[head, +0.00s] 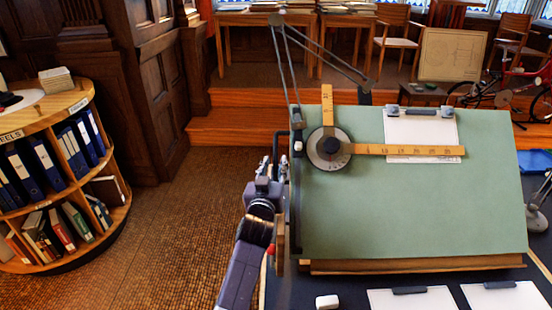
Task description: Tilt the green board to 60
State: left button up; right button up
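The green board (420,215) stands tilted on the dark table, its wooden ledge (420,265) along the lower edge. A drafting arm with a round dial head (329,149) and two yellow rulers (410,151) lies on it. A white sheet (420,131) is held under a clip at the top. My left gripper (282,170) is at the board's left edge, beside a dark bar there. Its fingers are small and partly merge with dark parts, so I cannot tell whether they are open or touch anything. I cannot read the tilt angle. My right gripper is not in view.
A white block (327,301) and white sheets with dark clips (412,298) lie on the table in front. A lamp base (537,217) and blue item (535,162) are at the right. A round bookshelf (60,190) stands left; the tiled floor between is clear.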

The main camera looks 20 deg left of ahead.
aim_at(275, 161)
pick_arm(q)
jog(key=shift+w+a, duration=0.15)
jog(key=shift+w, duration=0.6)
jog(key=shift+w+a, duration=0.1)
jog(key=shift+w, duration=0.65)
jog(key=shift+c, duration=0.4)
grip_shut()
